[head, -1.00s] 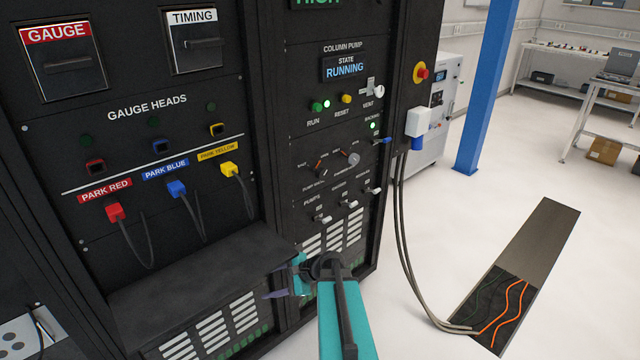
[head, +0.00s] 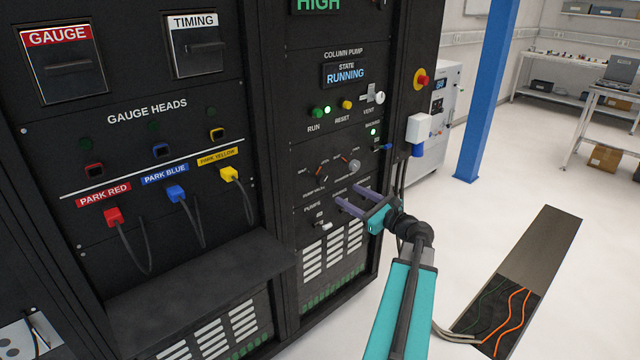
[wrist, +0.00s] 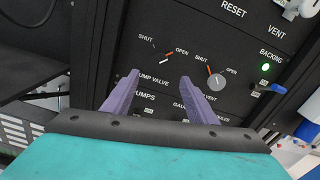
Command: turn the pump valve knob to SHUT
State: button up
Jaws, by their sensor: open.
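The pump valve knob (wrist: 163,60) is a small dark knob on the black panel, between SHUT at upper left and OPEN at upper right. Its orange mark points up toward OPEN. It also shows in the head view (head: 322,172). My gripper (head: 348,196) is open and empty, in front of the panel and low and right of the knob. In the wrist view its two purple fingers (wrist: 159,77) point at the panel. Their tips show just below the knob, one to each side, apart from it. The left finger partly covers the PUMP VALVE label.
A grey round knob (wrist: 216,80), its orange mark toward SHUT, sits right of the pump valve knob, close to the right finger. A blue-handled backing lever (head: 382,147) juts out farther right. Below are small pump switches (head: 326,226). A dark ledge (head: 200,275) projects at lower left.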

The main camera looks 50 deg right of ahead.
aim_at(324, 181)
jog(key=shift+w, duration=0.1)
jog(key=w, duration=0.4)
jog(key=w+p, duration=0.1)
jog(key=w, duration=0.4)
jog(key=w+d, duration=0.1)
jog(key=w, duration=0.3)
jog(key=shift+w, duration=0.3)
